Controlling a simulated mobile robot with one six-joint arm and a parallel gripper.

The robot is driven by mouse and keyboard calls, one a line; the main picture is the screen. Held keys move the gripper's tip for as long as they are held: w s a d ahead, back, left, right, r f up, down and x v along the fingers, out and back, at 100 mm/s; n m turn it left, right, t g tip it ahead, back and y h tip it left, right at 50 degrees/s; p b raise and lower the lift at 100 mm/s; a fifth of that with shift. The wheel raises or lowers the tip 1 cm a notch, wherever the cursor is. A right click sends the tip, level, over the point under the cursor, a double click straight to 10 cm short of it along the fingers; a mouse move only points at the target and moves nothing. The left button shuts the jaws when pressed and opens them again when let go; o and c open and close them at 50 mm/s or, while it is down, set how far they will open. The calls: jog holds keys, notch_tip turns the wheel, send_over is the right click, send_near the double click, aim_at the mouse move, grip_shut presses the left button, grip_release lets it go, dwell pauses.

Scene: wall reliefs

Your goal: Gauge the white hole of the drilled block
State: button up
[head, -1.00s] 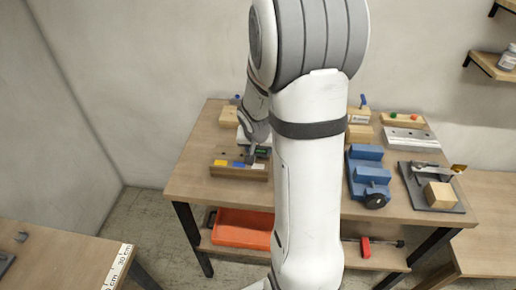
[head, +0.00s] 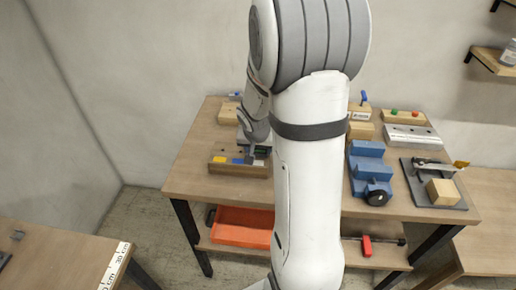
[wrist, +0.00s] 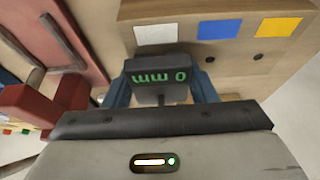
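The drilled block (head: 240,170) is a long wooden block on the bench, left of my arm in the head view. In the wrist view its face (wrist: 180,65) carries a white patch (wrist: 155,34), a blue patch (wrist: 218,29) and a yellow patch (wrist: 278,27). Dark holes show below the blue and yellow patches. The hole below the white patch is hidden behind a dark gauge whose display (wrist: 157,77) reads "0 mm" in green. My gripper (wrist: 160,98) has its blue fingers on both sides of this gauge and is shut on it. Its tip contact with the block is hidden.
A blue vise (head: 368,172) stands right of my arm, with a clamp plate holding a wooden cube (head: 442,192) beyond it. Red-brown parts (wrist: 40,105) lie at the left in the wrist view. An orange bin (head: 240,228) sits on the lower shelf.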

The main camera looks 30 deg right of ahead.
jog(key=o, duration=0.5)
jog(key=v, duration=0.7)
jog(key=shift+r, duration=0.15)
jog(key=s+a+r+n+y, duration=0.1)
jog(key=s+a+r+n, duration=0.1)
jog(key=s+a, duration=0.2)
jog(key=s+a+r+n, duration=0.2)
jog(key=s+a+r, duration=0.1)
jog(key=s, duration=0.4)
jog(key=s+a+r+n+y, duration=0.1)
jog(key=s+a+r+n, duration=0.1)
jog(key=s+a, duration=0.3)
jog(key=shift+s+a+r+n+g+y, duration=0.3)
jog(key=shift+s+a+n+g, duration=0.1)
jog(key=shift+s, duration=0.1)
jog(key=shift+c, duration=0.3)
